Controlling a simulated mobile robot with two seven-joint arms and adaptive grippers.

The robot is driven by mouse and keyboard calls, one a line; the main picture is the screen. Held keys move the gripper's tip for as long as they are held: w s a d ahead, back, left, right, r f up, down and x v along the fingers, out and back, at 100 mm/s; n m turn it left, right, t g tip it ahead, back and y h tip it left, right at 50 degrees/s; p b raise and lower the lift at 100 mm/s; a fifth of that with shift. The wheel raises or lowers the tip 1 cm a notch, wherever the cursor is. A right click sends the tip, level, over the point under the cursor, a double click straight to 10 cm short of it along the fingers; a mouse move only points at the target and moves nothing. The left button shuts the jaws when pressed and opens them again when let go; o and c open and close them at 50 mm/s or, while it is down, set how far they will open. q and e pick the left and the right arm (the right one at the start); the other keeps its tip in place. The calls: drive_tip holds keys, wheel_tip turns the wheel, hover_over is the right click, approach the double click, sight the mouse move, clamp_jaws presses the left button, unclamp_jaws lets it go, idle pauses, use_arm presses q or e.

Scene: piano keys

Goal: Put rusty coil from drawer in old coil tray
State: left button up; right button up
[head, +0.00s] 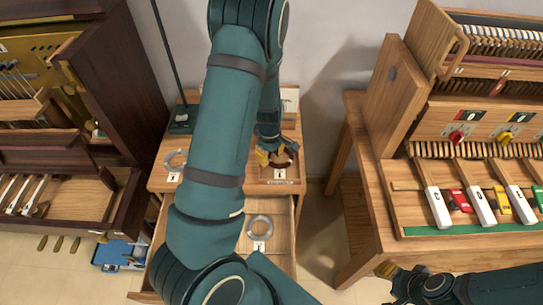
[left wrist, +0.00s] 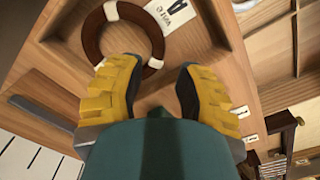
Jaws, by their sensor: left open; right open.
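A rusty brown coil (left wrist: 93,45) with pale bands lies in a shallow wooden tray (head: 283,181) on top of the cabinet; the coil also shows in the head view (head: 292,151). My left gripper (head: 272,158) is over this tray, with open yellow fingers in the left wrist view (left wrist: 158,75). The coil's near edge lies just ahead of and between the fingertips, and I cannot tell whether they touch. The drawer (head: 282,215) below is pulled out and holds a silver coil (head: 260,218). My right gripper (head: 387,272) is open and empty at the lower right.
Another silver coil (head: 176,153) lies on the cabinet's left side, partly near my left arm. A piano keyboard workbench (head: 390,225) stands at the right. A dark wooden piano case (head: 110,80) stands at the left. A blue toolbox (head: 118,254) is on the floor.

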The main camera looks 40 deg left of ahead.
sight(271, 163)
use_arm(q)
wheel_tip(271, 163, up, 11)
drive_tip(key=p, duration=0.3)
drive_tip(key=s+d+f+m+h, duration=0.1)
drive_tip(key=d+f+m, duration=0.3)
drive_tip(key=d, duration=0.5)
drive_tip(key=s+d+f+m+t+h, duration=0.1)
drive_tip(key=s+d+f+m, duration=0.3)
drive_tip(key=d, duration=0.5)
drive_tip(key=s+d+f+m+t+h, duration=0.1)
drive_tip(key=s+d+f+m, duration=0.1)
drive_tip(key=d+f+m, duration=0.3)
drive_tip(key=d+m, duration=0.2)
drive_tip(key=d, duration=0.2)
drive_tip(key=shift+s+h, duration=0.3)
drive_tip(key=shift+h, duration=0.1)
drive_tip(key=shift+d+f+b, duration=0.1)
drive_tip(key=shift+b, duration=0.2)
